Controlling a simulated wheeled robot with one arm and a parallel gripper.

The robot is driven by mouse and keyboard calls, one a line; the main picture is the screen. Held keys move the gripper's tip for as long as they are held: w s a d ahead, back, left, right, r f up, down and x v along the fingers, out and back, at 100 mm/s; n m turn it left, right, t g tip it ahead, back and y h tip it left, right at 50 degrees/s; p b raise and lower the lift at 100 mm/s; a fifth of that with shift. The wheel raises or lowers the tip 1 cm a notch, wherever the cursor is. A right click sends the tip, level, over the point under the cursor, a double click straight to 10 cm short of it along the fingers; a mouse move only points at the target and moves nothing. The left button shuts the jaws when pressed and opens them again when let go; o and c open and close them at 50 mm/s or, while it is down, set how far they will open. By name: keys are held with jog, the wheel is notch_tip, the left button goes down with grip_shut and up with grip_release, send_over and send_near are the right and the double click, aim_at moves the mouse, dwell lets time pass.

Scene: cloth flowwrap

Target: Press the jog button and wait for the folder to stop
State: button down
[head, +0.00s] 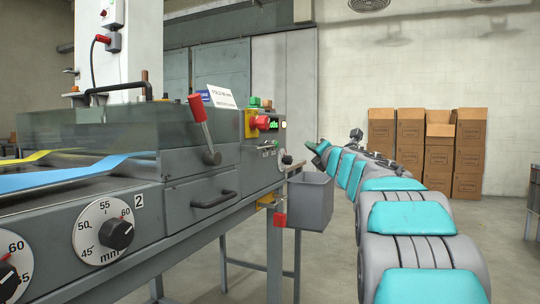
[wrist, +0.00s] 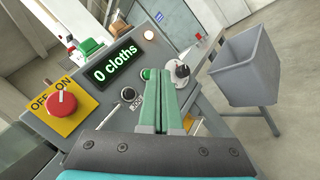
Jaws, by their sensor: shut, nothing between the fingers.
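The folder's control panel (wrist: 100,120) fills the left of the wrist view. Its lit display (wrist: 115,62) reads "0 cloths". A dark round button in a metal ring (wrist: 128,93) has a small label beside it that seems to read "JOG". A green button (wrist: 147,74) sits just left of the fingertips. My gripper (wrist: 166,77) is shut and empty, its green fingers pointing at the panel between the green button and a dial. I cannot tell whether the tips touch anything. In the head view my gripper (head: 314,147) is just right of the folder's end panel (head: 263,166).
A red switch (wrist: 62,103) on a yellow OFF/ON plate is on the panel's left. A dial (wrist: 180,72) is right of the fingers. A grey bin (wrist: 243,62) hangs at the machine's end. Cardboard boxes (head: 438,157) stand by the back wall.

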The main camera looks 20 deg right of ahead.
jog(key=n+y, duration=0.2)
jog(key=n, duration=0.1)
jog(key=shift+w+a+f, duration=0.15)
jog(key=shift+w+f, duration=0.2)
jog(key=shift+f, duration=0.05)
jog(key=w+a, duration=0.6)
dwell(0.4)
jog(key=shift+w+a, duration=0.15)
jog(key=shift+a, duration=0.05)
dwell(1.8)
jog(key=shift+w+a, duration=0.2)
jog(key=shift+w, duration=0.05)
